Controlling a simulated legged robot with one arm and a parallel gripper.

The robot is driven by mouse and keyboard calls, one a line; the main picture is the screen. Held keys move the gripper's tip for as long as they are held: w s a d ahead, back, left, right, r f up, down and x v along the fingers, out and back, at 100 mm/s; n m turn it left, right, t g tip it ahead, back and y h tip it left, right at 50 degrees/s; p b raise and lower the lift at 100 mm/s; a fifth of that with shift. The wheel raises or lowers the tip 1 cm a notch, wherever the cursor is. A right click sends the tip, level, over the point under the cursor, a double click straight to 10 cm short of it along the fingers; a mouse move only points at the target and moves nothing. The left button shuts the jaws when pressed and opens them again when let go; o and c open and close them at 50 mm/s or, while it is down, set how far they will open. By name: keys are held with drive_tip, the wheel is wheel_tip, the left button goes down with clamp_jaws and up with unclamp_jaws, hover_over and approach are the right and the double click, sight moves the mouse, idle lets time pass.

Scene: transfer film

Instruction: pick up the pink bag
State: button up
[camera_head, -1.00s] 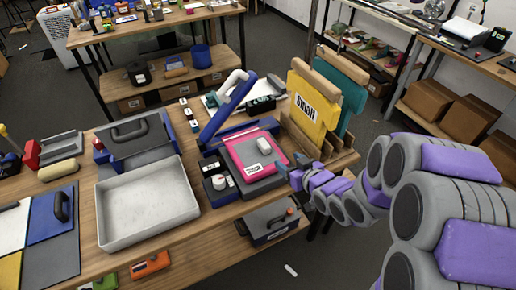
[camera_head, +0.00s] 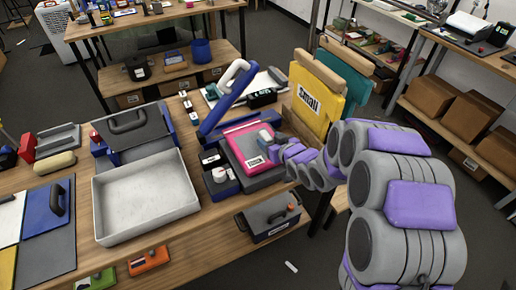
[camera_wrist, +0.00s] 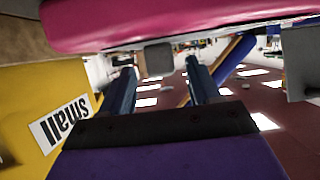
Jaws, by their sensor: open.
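The pink bag (camera_head: 246,151) is flat, with a white label at its front edge. It lies on the grey bed of a blue-framed press on the table, with a small pale grey piece on top. In the wrist view the bag (camera_wrist: 150,22) fills the top edge, close to the fingers. My gripper (camera_head: 275,146) is at the bag's right side in the head view. In the wrist view my gripper (camera_wrist: 160,80) has its two dark fingers apart, with no object held between them. Whether a finger touches the bag cannot be told.
A yellow "Small" bag (camera_head: 316,95) and a teal one (camera_head: 355,92) stand just behind my gripper. The press's raised blue arm (camera_head: 228,97) is left of it. A white tray (camera_head: 145,200) and a dial box (camera_head: 220,180) stand further left.

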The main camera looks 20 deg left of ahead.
sight(254, 139)
drive_tip(key=x, duration=0.3)
drive_tip(key=shift+a, duration=0.25)
drive_tip(key=shift+d, duration=0.15)
drive_tip(key=shift+c, duration=0.4)
drive_tip(key=shift+d, duration=0.1)
drive_tip(key=c, duration=0.3)
clamp_jaws()
